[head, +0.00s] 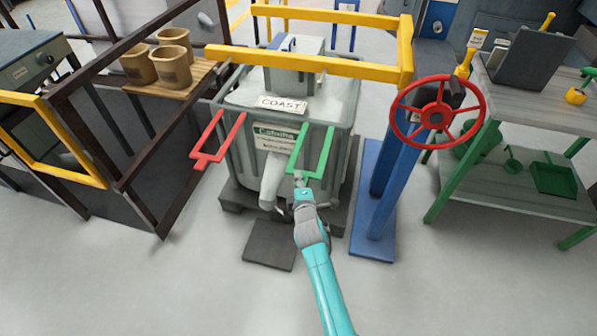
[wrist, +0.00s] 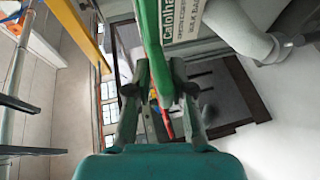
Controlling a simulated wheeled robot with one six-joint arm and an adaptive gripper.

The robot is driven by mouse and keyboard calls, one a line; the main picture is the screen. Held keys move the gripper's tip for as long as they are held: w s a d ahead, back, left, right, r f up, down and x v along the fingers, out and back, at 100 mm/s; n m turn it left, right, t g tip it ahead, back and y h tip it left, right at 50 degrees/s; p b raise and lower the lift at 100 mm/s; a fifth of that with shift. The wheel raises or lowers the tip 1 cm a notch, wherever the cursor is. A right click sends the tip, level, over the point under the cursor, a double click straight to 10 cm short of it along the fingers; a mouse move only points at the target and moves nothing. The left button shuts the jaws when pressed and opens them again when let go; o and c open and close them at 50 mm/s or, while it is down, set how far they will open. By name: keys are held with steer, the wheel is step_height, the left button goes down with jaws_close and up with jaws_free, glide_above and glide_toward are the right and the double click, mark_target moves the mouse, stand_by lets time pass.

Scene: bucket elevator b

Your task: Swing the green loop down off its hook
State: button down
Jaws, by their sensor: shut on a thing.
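The green loop (head: 326,152) is a long U-shaped bar frame at the front right of the grey bin (head: 345,105). It slopes down toward me from the bin's upper edge. My gripper (head: 298,177) is at the loop's lower end, near its left corner. In the wrist view, my gripper (wrist: 157,95) has a finger on each side of the green bar (wrist: 152,45) and is shut on it. I cannot make out the hook in either view.
A matching red loop (head: 236,132) slopes down at the bin's front left. A pale spout (head: 272,180) is left of my gripper. A red handwheel (head: 401,114) on a blue stand (head: 372,222) is to the right. The floor in front is clear apart from a dark plate (head: 268,246).

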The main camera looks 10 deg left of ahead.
steer(key=shift+d+f, duration=0.1)
steer(key=shift+f, duration=0.95)
steer(key=c, duration=1.2)
jaws_free()
steer(key=shift+r, duration=0.1)
steer(key=v, duration=1.2)
